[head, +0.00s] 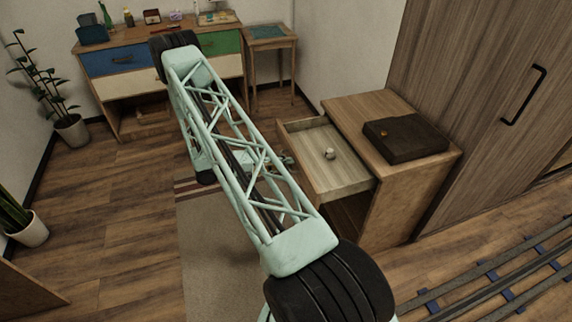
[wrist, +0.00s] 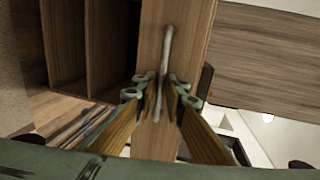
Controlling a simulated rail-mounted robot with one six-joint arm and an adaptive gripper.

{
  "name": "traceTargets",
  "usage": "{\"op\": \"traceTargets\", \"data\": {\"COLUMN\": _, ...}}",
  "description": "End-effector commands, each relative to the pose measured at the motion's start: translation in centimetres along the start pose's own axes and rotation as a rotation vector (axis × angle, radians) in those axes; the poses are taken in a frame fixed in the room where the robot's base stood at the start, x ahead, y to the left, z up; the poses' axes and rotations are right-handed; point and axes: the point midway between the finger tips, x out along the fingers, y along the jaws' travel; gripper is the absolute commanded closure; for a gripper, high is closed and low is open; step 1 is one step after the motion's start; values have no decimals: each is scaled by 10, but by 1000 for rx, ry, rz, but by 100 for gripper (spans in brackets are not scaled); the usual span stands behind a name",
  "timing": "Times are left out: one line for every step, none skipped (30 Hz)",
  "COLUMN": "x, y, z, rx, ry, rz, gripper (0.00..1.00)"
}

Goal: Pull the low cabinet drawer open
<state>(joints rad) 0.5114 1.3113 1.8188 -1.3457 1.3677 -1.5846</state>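The low cabinet (head: 372,112) stands right of centre in the head view, against the tall wardrobe. My gripper (head: 286,161) is at the drawer's front, mostly hidden behind my arm. In the wrist view the drawer handle (wrist: 168,50) is a slim metal bar on the wooden front. My gripper (wrist: 161,88) has a finger on each side of the bar, the tips closed in on it.
A dark flat case (head: 405,138) lies on the cabinet top. A tall wardrobe (head: 490,90) stands to the right, and rails (head: 510,285) cross the floor at lower right. A desk (head: 125,85) and a small side table (head: 270,42) stand at the back. Floor left of the rug is clear.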

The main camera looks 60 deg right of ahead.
Motion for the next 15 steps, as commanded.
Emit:
{"op": "traceTargets", "data": {"x": 0, "y": 0, "z": 0, "rx": 0, "ry": 0, "rz": 0, "gripper": 89}}
{"op": "traceTargets", "data": {"x": 0, "y": 0, "z": 0, "rx": 0, "ry": 0, "rz": 0, "gripper": 89}}
{"op": "traceTargets", "data": {"x": 0, "y": 0, "z": 0, "rx": 0, "ry": 0, "rz": 0, "gripper": 89}}
{"op": "traceTargets", "data": {"x": 0, "y": 0, "z": 0, "rx": 0, "ry": 0, "rz": 0, "gripper": 89}}
{"op": "traceTargets", "data": {"x": 0, "y": 0, "z": 0, "rx": 0, "ry": -1, "rz": 0, "gripper": 89}}
{"op": "traceTargets", "data": {"x": 0, "y": 0, "z": 0, "rx": 0, "ry": -1, "rz": 0, "gripper": 89}}
{"op": "traceTargets", "data": {"x": -1, "y": 0, "z": 0, "rx": 0, "ry": -1, "rz": 0, "gripper": 89}}
{"op": "traceTargets", "data": {"x": -1, "y": 0, "z": 0, "rx": 0, "ry": -1, "rz": 0, "gripper": 89}}
{"op": "traceTargets", "data": {"x": -2, "y": 0, "z": 0, "rx": 0, "ry": -1, "rz": 0, "gripper": 89}}
{"op": "traceTargets", "data": {"x": -2, "y": 0, "z": 0, "rx": 0, "ry": -1, "rz": 0, "gripper": 89}}
{"op": "traceTargets", "data": {"x": -3, "y": 0, "z": 0, "rx": 1, "ry": -1, "rz": 0, "gripper": 89}}
{"op": "traceTargets", "data": {"x": -5, "y": 0, "z": 0, "rx": 1, "ry": -1, "rz": 0, "gripper": 89}}
{"op": "traceTargets", "data": {"x": -6, "y": 0, "z": 1, "rx": 1, "ry": -1, "rz": 0, "gripper": 89}}
{"op": "traceTargets", "data": {"x": -8, "y": 0, "z": 1, "rx": 1, "ry": -1, "rz": 0, "gripper": 89}}
{"op": "traceTargets", "data": {"x": -10, "y": 0, "z": 1, "rx": 1, "ry": -2, "rz": 0, "gripper": 89}}
